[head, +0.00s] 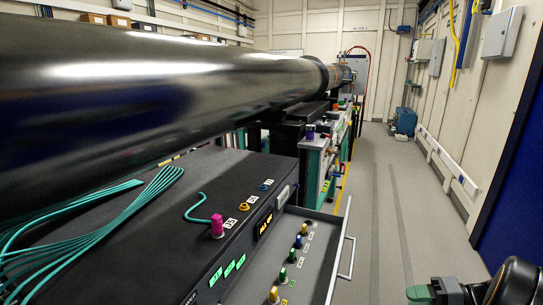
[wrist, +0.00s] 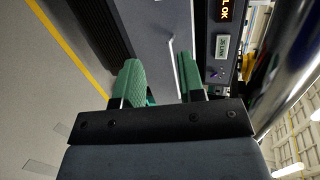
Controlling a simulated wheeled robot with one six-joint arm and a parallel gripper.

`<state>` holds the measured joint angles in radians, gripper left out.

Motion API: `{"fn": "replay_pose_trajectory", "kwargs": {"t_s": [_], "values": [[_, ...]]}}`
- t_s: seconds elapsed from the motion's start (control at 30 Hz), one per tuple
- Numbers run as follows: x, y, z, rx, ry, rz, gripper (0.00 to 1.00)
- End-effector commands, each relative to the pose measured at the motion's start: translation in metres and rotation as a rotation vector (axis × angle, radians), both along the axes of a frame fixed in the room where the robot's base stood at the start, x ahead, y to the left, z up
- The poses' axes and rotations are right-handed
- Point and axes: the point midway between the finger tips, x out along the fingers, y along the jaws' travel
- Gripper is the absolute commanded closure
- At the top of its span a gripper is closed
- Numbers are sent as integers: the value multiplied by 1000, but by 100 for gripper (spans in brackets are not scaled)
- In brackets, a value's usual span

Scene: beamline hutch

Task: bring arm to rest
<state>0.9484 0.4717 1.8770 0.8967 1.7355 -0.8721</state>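My gripper (wrist: 160,70) shows in the wrist view with two green fingers set apart. Nothing is between the fingers, so it is open and empty. In the head view, part of my arm and a green finger of my gripper (head: 424,294) show at the bottom right corner, over the floor and to the right of the open drawer (head: 327,252). The gripper appears apart from the drawer and its handle (head: 347,258). The rest of the arm is cut off by the picture edge.
A large dark pipe (head: 150,85) runs along the left above a black equipment box (head: 150,225) with teal cables (head: 110,207) and a magenta plug (head: 217,226). The drawer holds several coloured plugs. The aisle floor (head: 385,215) is clear. A dark blue panel (head: 515,190) stands at right.

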Motion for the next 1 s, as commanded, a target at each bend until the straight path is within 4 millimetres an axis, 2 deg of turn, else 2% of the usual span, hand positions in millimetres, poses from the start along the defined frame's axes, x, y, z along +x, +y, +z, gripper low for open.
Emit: {"fn": "replay_pose_trajectory", "kwargs": {"t_s": [0.03, 0.17, 0.37, 0.47, 0.63, 0.8, 1.0], "values": [[1, 8, 14, -28, 19, 19, 64], [1, 34, 37, -116, 89, 74, 64], [-6, 84, 83, -327, 201, 172, 64], [-15, 113, 115, -483, 243, 218, 64], [-40, 159, 182, -837, 226, 260, 64], [-58, 183, 232, -1102, 92, 229, 64], [-66, 196, 265, -1239, -61, 178, 64]]}}
